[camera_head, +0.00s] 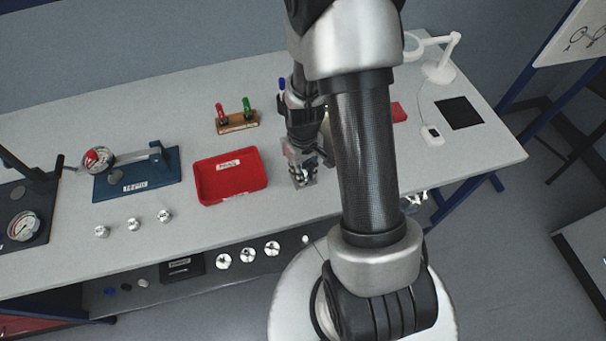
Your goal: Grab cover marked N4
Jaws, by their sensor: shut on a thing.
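My gripper (302,168) points down over the table, right of the red tray. It is shut on a small grey metal part (311,178), mostly hidden by the fingers. I cannot read an N4 mark on it or elsewhere. Three small round silver parts (134,224) stand in a row on the table at the left front. More round silver-and-dark parts (248,255) sit on the lower shelf, with marks too small to read.
A red tray (202,197) with a white label lies left of my gripper. A blue-based gauge fixture (137,186) and a wooden holder (239,127) with red and green items stand farther left. A lamp (438,72) and black mat (460,113) are right. My arm hides the table's middle right.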

